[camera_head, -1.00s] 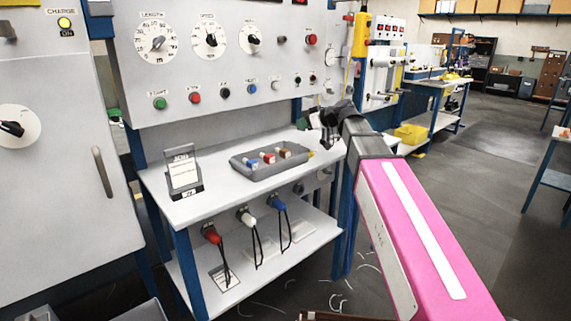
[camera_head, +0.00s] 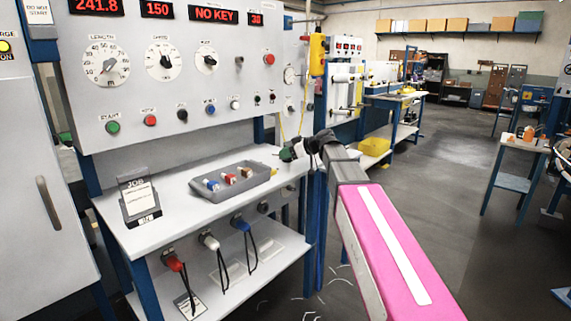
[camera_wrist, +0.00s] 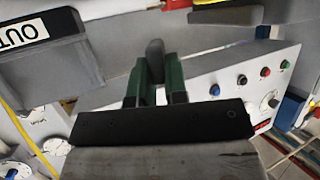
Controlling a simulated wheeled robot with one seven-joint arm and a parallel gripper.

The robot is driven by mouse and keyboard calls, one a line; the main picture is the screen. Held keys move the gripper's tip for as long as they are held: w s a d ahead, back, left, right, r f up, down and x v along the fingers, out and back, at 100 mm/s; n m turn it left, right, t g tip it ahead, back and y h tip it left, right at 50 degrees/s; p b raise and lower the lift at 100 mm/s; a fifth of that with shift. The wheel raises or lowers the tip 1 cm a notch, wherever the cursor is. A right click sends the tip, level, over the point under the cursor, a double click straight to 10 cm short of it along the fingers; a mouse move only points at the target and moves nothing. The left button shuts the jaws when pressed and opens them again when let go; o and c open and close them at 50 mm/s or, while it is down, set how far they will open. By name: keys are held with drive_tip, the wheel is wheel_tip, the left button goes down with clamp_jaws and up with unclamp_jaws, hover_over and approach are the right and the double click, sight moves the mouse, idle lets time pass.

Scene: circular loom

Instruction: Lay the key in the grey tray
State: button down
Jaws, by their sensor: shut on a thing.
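The grey tray (camera_head: 240,191) lies on the white bench top, with small blue, red and brown-and-white pieces in it. My gripper (camera_head: 286,154) is beyond the tray's right end in the head view, and seems above the bench; the exact gap is unclear. In the wrist view, the green fingers of my gripper (camera_wrist: 155,85) are closed on a dark grey, rounded piece, which looks like the key (camera_wrist: 155,58). Only its rounded end shows; the rest is hidden between the fingers. I cannot make out the key in the head view.
A job card stand (camera_head: 139,201) stands left of the tray. The control panel (camera_head: 190,85) rises behind the bench, its display reading NO KEY. Red, white and blue plugs (camera_head: 209,241) hang below. A grey box marked OUT (camera_wrist: 45,65) shows in the wrist view.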

sight(287, 160)
drive_tip(key=shift+f, duration=2)
drive_tip(key=shift+f, duration=0.1)
drive_tip(key=c, duration=1.1)
unclamp_jaws()
drive_tip(key=shift+c, duration=0.2)
drive_tip(key=shift+d+r, duration=0.2)
drive_tip(key=v, duration=1.1)
drive_tip(key=shift+s+d+r, duration=0.15)
drive_tip(key=shift+s+d, duration=0.05)
drive_tip(key=shift+d, duration=0.05)
